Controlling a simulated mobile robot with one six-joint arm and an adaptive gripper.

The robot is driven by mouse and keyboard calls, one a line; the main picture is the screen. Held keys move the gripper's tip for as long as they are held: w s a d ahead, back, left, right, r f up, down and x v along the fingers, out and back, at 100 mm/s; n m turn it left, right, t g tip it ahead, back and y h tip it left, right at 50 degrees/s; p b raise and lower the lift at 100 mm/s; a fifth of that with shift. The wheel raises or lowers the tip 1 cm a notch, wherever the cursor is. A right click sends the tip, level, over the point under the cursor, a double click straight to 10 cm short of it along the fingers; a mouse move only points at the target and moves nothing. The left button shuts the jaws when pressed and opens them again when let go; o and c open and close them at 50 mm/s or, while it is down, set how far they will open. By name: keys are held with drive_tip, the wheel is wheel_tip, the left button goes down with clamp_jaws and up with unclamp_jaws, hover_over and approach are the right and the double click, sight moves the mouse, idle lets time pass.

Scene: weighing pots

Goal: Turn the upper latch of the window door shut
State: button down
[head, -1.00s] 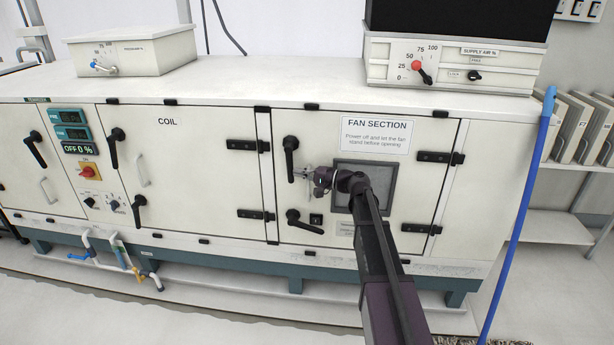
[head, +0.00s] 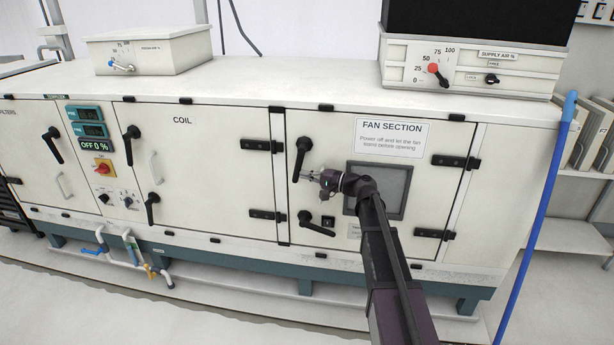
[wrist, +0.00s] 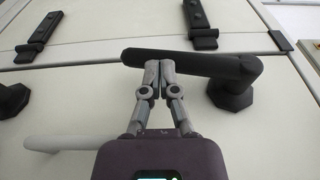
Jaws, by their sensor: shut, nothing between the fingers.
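The window door (head: 335,140) is the fan section panel at the right, lying flush in its frame. Its upper latch (head: 303,152) is a black lever; it hangs from its pivot, with the lower end leaning slightly left. In the wrist view the lever (wrist: 190,63) runs across the picture, pivot at right. My gripper (wrist: 152,66) is shut and empty, its fingertips against or just beside the lever near its free end; exact contact is hard to tell. In the head view my gripper (head: 308,174) is at the lever's lower right side.
The lower latch (head: 318,225) points right and slightly down. The door's window (head: 377,190) is partly behind my arm. Black hinges (head: 455,161) are on the door's right side. The coil door (head: 190,180) adjoins at left. A blue pole (head: 535,225) stands at right.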

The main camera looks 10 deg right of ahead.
drive_tip(key=f+b+v, duration=0.2)
drive_tip(key=b+v, duration=0.1)
drive_tip(key=v, duration=1)
drive_tip(key=shift+s+d+f, duration=0.25)
drive_tip(key=shift+d+f, duration=0.05)
drive_tip(key=shift+f, duration=0.05)
drive_tip(key=s+a+f+n+g+h, duration=0.2)
drive_tip(key=s+a+f+g+h, duration=0.25)
drive_tip(key=s+f, duration=0.4)
drive_tip(key=s+a+f+n+g+h, duration=0.25)
drive_tip(key=s+f+h, duration=0.35)
drive_tip(key=s+f, duration=0.3)
drive_tip(key=s+d+n+g+h+p, duration=0.1)
drive_tip(key=s+d+h, duration=0.2)
drive_tip(key=s+h, duration=0.4)
wheel_tip(320, 180, up, 37)
drive_tip(key=y+p, duration=0.1)
drive_tip(key=p, duration=3.7)
drive_tip(key=shift+s+d+r, duration=0.15)
drive_tip(key=shift+s+r, duration=0.1)
drive_tip(key=shift+s, duration=0.15)
